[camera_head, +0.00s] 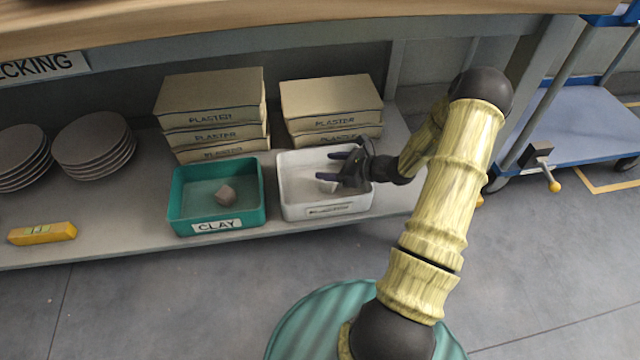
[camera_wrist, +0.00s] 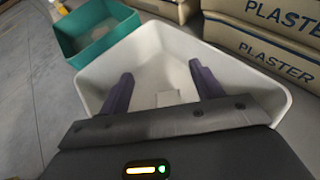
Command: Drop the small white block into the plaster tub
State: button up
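The white plaster tub (camera_head: 300,208) stands on the low shelf, its front label too small to read surely. My gripper (camera_head: 335,166) is over the tub with its fingers pointing left. In the wrist view the two dark purple fingers of my gripper (camera_wrist: 161,68) are spread wide. The small white block (camera_wrist: 168,98) shows between them, with gaps on both sides, within the outline of the tub (camera_wrist: 270,95). In the head view the block (camera_head: 327,187) is a pale patch below the fingers, partly hidden. It appears to lie on the tub floor.
A teal tub (camera_head: 180,205) labelled CLAY, holding a grey-brown lump (camera_head: 226,195), stands left of the white tub. Stacked PLASTER boxes (camera_head: 332,98) are behind. Plates (camera_head: 95,140) and a yellow level (camera_head: 42,233) are at left. The worktop (camera_head: 250,25) overhangs the shelf.

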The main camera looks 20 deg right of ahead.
jog(key=p+v, duration=0.7)
jog(key=v, duration=0.5)
dwell(1.0)
